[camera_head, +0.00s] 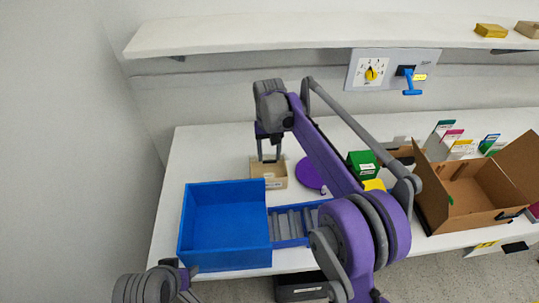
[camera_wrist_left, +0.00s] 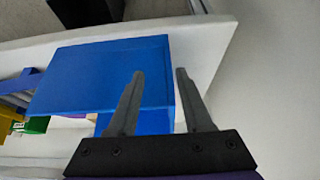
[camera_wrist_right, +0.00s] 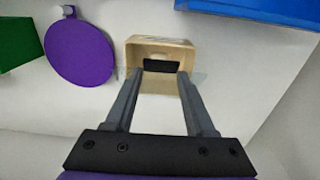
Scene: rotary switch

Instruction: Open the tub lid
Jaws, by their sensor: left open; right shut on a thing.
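A small beige tub (camera_head: 277,183) stands on the white table behind the blue bin; it also shows in the right wrist view (camera_wrist_right: 160,48). A dark piece (camera_wrist_right: 162,66) shows at the tub, between the fingertips. My right gripper (camera_head: 268,157) points down at the tub with its fingers apart, shut on what looks like this dark piece. I cannot make out a separate lid. My left gripper (camera_wrist_left: 160,73) is open and empty by the blue bin (camera_head: 222,185), at the table's front left.
A ribbed blue tray (camera_head: 292,224) joins the bin's right side. An open cardboard box (camera_head: 459,205) stands at right. A switch panel (camera_head: 391,69) is on the wall below a shelf (camera_head: 300,30).

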